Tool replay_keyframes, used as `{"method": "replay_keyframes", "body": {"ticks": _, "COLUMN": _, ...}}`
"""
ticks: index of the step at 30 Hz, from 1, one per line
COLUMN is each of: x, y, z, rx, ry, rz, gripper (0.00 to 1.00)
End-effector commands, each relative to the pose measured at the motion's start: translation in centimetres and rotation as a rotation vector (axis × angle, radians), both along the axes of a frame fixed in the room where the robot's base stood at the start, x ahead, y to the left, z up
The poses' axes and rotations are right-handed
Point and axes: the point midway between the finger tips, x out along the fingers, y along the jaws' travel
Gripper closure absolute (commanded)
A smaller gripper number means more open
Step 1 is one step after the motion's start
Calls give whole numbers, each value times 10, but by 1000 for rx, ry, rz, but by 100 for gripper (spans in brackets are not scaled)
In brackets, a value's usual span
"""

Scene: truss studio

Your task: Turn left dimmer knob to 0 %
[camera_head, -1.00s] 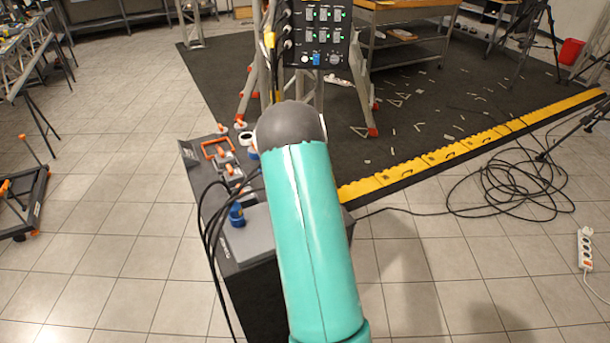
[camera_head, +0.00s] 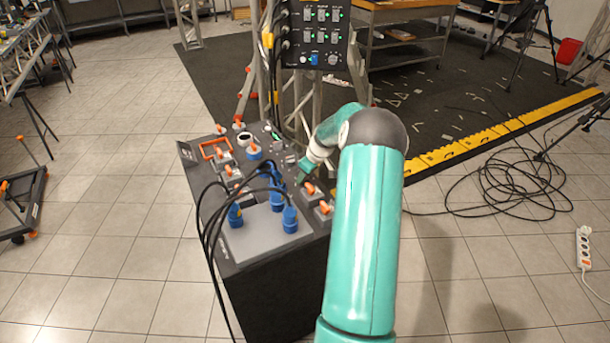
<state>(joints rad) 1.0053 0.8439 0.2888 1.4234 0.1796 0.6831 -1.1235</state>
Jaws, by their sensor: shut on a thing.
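The black console (camera_head: 262,252) stands in the middle, its sloped top covered with controls. My gripper (camera_head: 303,172) is low over the right half of that top, left of my forearm. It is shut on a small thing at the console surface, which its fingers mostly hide. I cannot make out whether this is the left dimmer knob or which way any pointer faces. A round knob with a white ring (camera_head: 244,138) is at the upper left of the top. Orange-handled switches (camera_head: 309,187) lie just below my gripper.
Blue plugs (camera_head: 290,220) with black cables stand on a grey plate at the console's front. An orange frame (camera_head: 214,149) is at its left. A black switch panel (camera_head: 317,35) hangs on a truss behind. Coiled cable (camera_head: 510,185) lies on the right floor.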

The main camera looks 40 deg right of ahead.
Motion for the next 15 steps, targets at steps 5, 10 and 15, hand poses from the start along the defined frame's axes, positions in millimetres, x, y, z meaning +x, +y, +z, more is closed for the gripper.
{"method": "replay_keyframes", "body": {"ticks": 5, "x": 0, "y": -1, "z": -2, "rx": 3, "ry": 0, "rz": 164, "gripper": 88}}
{"method": "replay_keyframes", "body": {"ticks": 10, "x": 1, "y": -2, "z": -2, "rx": 3, "ry": 0, "rz": 327, "gripper": 88}}
{"method": "replay_keyframes", "body": {"ticks": 15, "x": 1, "y": -3, "z": -2, "rx": 2, "ry": 0, "rz": 486, "gripper": 88}}
